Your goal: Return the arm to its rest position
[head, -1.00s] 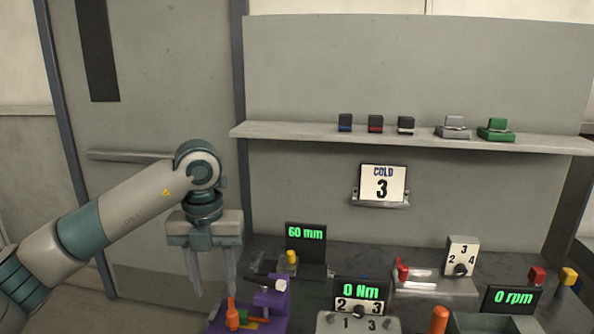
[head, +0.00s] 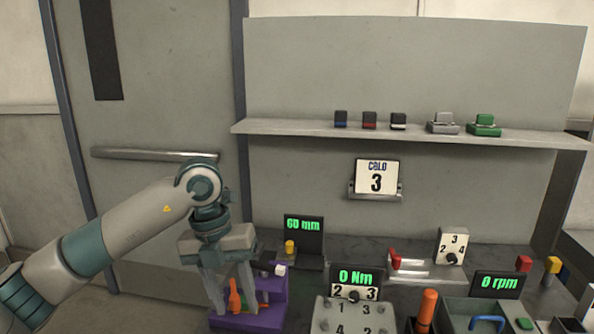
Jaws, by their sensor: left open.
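My left arm comes in from the left, and my left gripper (head: 235,306) points down with its two fingers apart. It is open, with nothing seen clamped in it. In the picture the fingers overlap the left part of a purple fixture (head: 262,318). An orange upright piece (head: 235,292) of the fixture shows between the fingers; I cannot tell how far apart in depth they are. My right arm and gripper are not in view.
Displays reading 60 mm (head: 304,227), 0 Nm (head: 354,279) and 0 rpm (head: 497,284) stand on the bench. An orange handle (head: 427,307) stands upright at the front. A shelf (head: 415,134) with small blocks is above. A door (head: 165,80) with a bar handle is behind my arm.

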